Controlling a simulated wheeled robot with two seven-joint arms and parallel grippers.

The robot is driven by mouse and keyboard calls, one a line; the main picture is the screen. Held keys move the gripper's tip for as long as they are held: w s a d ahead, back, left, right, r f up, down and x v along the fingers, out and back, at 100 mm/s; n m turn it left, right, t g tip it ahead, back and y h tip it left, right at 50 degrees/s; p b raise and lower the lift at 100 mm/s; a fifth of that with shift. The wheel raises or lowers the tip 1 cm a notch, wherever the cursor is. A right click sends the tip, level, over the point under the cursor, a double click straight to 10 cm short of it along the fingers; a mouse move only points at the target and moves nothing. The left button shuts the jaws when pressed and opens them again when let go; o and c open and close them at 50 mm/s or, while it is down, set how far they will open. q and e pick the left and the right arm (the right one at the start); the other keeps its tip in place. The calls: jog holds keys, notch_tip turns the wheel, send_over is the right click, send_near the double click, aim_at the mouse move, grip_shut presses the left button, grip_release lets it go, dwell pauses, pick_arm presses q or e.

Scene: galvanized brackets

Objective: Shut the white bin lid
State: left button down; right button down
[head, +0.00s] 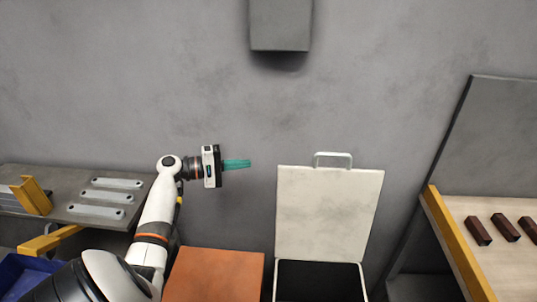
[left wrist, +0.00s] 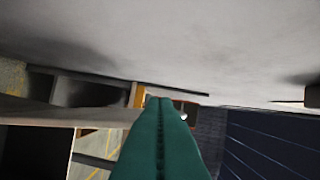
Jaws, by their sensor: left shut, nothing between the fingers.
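The white bin lid (head: 328,212) stands raised and open, nearly upright, with a grey handle (head: 333,157) at its top edge. Below it is the white bin (head: 364,285), its dark inside showing. My left gripper (head: 248,163) has teal fingers that are shut and empty. It points right and is up and to the left of the lid, apart from it in the picture. In the left wrist view the closed teal fingers (left wrist: 160,140) fill the lower middle. My right gripper is in neither view.
An orange-brown box top (head: 213,274) is left of the bin. A grey shelf (head: 142,186) with several galvanized plates (head: 100,197) is at left, above a blue bin (head: 22,275). At right, a wooden surface (head: 510,265) holds dark red blocks (head: 478,230). A grey box (head: 280,25) hangs on the wall.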

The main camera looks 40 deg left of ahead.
pick_arm(q)
jog(key=w+d+p, duration=0.4)
jog(key=w+d, duration=0.1)
jog(key=d, duration=0.2)
jog(key=shift+d+r, duration=0.3)
jog(key=shift+w, duration=0.1)
dwell(0.3)
